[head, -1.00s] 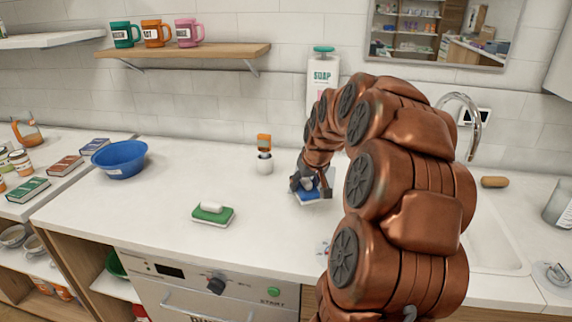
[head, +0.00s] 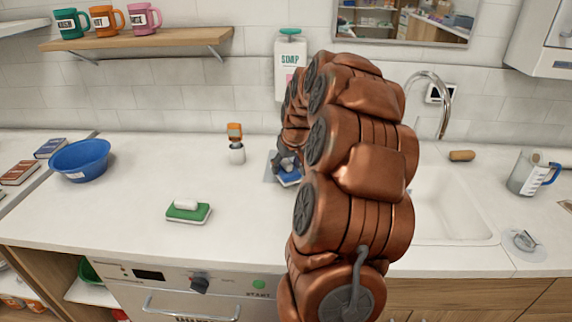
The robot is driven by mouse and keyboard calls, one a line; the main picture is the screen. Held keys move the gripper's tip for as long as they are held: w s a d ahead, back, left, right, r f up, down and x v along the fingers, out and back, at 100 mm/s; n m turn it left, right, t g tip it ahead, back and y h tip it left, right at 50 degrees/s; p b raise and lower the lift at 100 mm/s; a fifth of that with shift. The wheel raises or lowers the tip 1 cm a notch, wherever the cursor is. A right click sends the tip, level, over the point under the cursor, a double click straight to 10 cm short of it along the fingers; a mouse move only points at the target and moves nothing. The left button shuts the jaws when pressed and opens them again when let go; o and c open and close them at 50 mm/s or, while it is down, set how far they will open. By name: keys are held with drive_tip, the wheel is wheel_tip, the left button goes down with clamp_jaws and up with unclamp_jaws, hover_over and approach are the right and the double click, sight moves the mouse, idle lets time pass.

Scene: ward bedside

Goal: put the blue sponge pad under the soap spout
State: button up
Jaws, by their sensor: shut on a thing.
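The blue sponge pad (head: 291,181) is at the back of the white counter, partly hidden by my gripper and arm. My gripper (head: 286,168) is shut on it, with the pad low over the counter; I cannot tell whether it touches. The white soap dispenser (head: 289,72) with a green top hangs on the tiled wall behind, above the gripper. Its lower part and spout are hidden by my arm. A flat grey patch (head: 270,167) shows on the counter just left of the gripper.
A green sponge with a white top (head: 188,211) lies front left. A blue bowl (head: 80,159) is far left. The sink (head: 450,215) and tap (head: 445,105) are right of my arm.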

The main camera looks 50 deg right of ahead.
drive_tip(key=shift+w+d+f+p, duration=0.25)
drive_tip(key=shift+w+d+f, duration=0.2)
drive_tip(key=shift+w+d, duration=0.25)
drive_tip(key=shift+w+d+f+p, duration=0.25)
drive_tip(key=shift+w+d+f, duration=0.25)
drive_tip(key=shift+d, duration=0.3)
drive_tip(key=shift+w+d+f, duration=0.1)
drive_tip(key=shift+w+d, duration=0.65)
drive_tip(key=shift+d, duration=0.15)
drive_tip(key=shift+w+d+f, duration=0.1)
drive_tip(key=shift+w+d, duration=0.6)
drive_tip(key=shift+d, duration=0.2)
drive_tip(key=o, duration=1.3)
drive_tip(key=shift+r, duration=0.15)
